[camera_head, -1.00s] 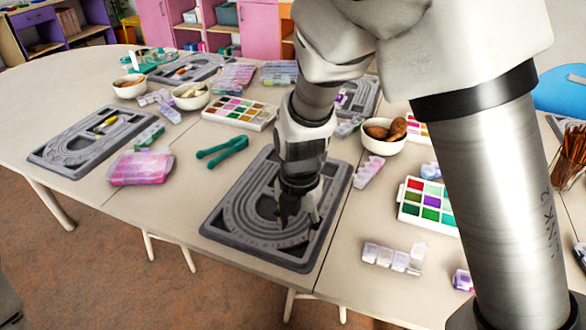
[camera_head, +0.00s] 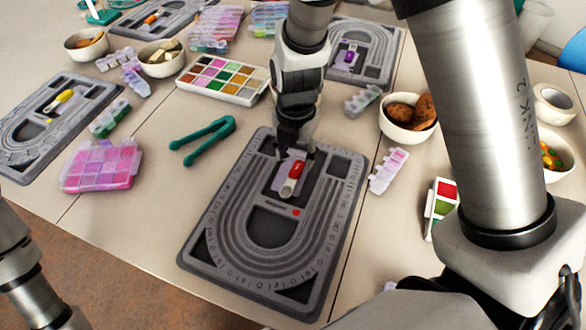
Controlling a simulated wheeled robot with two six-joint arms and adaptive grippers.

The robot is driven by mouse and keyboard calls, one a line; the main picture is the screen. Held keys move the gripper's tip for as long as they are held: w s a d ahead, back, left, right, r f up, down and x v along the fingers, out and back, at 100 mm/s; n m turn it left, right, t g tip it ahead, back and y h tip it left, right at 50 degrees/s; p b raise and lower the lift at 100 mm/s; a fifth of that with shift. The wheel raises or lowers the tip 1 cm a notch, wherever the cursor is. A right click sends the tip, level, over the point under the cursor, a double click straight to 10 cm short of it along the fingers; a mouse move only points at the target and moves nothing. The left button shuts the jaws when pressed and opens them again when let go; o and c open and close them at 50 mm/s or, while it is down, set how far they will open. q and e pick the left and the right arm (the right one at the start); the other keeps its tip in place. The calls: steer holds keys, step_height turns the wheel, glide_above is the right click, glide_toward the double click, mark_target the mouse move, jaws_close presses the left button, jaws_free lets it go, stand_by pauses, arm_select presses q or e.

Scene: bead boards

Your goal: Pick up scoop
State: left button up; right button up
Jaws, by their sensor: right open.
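The scoop (camera_head: 292,182), with a red part and a pale part, lies in the upper-middle compartment of the nearest grey bead board (camera_head: 215,258). My right gripper (camera_head: 295,154) points down over the far end of that board, just beyond the scoop's red end. Its dark fingers are apart, one to each side of the compartment, with nothing seen held between them. Whether a finger touches the scoop or board I cannot tell. Only a piece of my left arm shows at the lower left; its gripper is out of view.
Green tweezers (camera_head: 203,140) and a pink bead box (camera_head: 101,167) lie left of the board. A paint tray (camera_head: 224,80) lies beyond. A bowl of brown lumps (camera_head: 407,118) and a clear pill box (camera_head: 388,171) are at the right. My arm hides part of the right side.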

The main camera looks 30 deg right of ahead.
mark_target(297, 167)
steer(key=f, duration=0.3)
steer(key=w+d+f, duration=0.1)
steer(key=f, duration=0.1)
steer(key=shift+s+r, duration=0.15)
steer(key=shift+s, duration=0.05)
steer(key=shift+c, duration=0.7)
steer(key=c, duration=0.8)
